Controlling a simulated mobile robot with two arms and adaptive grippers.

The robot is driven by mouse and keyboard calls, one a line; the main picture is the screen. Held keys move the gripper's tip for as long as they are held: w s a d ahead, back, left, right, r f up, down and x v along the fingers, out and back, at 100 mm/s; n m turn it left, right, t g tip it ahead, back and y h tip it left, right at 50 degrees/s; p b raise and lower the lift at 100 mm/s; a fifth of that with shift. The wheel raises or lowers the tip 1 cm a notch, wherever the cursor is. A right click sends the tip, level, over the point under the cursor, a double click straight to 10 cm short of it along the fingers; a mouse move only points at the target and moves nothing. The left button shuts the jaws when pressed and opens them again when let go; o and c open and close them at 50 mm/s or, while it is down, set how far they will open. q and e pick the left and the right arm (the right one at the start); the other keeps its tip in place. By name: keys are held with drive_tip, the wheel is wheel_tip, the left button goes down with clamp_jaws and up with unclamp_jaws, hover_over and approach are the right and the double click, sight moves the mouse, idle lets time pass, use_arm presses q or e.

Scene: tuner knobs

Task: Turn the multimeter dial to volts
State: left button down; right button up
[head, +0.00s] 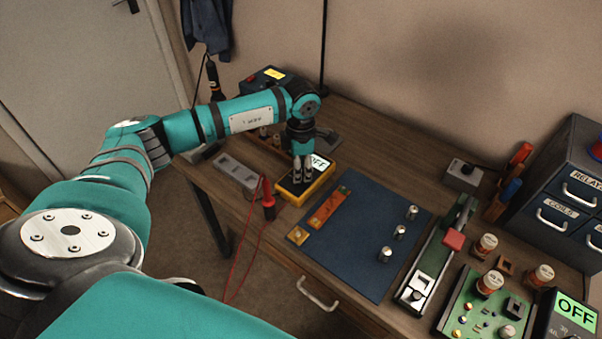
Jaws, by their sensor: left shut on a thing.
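The multimeter (317,186) is a yellow-edged dark block lying on the wooden bench left of the blue mat. Its lit screen (320,162) reads "OFF". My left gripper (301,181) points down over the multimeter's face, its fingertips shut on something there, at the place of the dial. The dial itself is hidden by the fingers, so its pointing direction cannot be seen. A red probe (268,208) with a red lead hangs at the bench edge beside the meter. My right gripper is not in view.
A blue mat (360,255) carries small metal knobs (385,254) and an orange strip (328,208). A green-edged rail with a red block (453,240), a circuit board (470,305) and a second "OFF" display (575,311) stand to the right. Drawers (560,215) stand at the back right.

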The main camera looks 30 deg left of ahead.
use_arm(q)
drive_tip(key=m+b, duration=0.3)
drive_tip(key=m, duration=0.1)
drive_tip(key=shift+f, duration=0.15)
drive_tip(key=shift+m+b, duration=1.1)
drive_tip(key=shift+m, duration=0.6)
drive_tip(key=shift+r, duration=0.2)
drive_tip(key=c, duration=1)
unclamp_jaws()
wheel_tip(320, 180, up, 12)
